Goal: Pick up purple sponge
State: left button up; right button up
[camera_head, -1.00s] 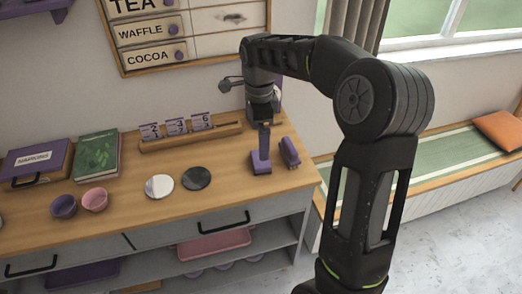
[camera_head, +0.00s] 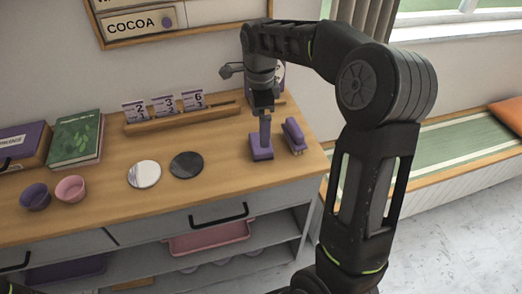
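A purple block-like thing (camera_head: 261,153), which looks like the purple sponge, sits on the wooden counter (camera_head: 215,180) near its right end. A narrow upright grey-purple piece rises from it. A second purple thing (camera_head: 294,134), with a pale underside like a brush, lies just to its right. My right gripper (camera_head: 264,108) points down directly above the block, at the upright piece. I cannot tell whether that piece is a handle or a finger, or whether the fingers are open or shut on it.
A wooden rack with number cards (camera_head: 184,118) stands behind. A white disc (camera_head: 144,174) and a black disc (camera_head: 186,165) lie to the left. Farther left are a pink cup (camera_head: 71,188), a purple cup (camera_head: 35,196), a green book (camera_head: 76,139) and a purple case (camera_head: 22,146).

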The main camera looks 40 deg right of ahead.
jog(key=shift+f, duration=1.25)
jog(key=shift+d+f+p, duration=0.1)
jog(key=shift+f+p, duration=0.7)
jog(key=shift+f, duration=1.85)
jog(key=c, duration=1.3)
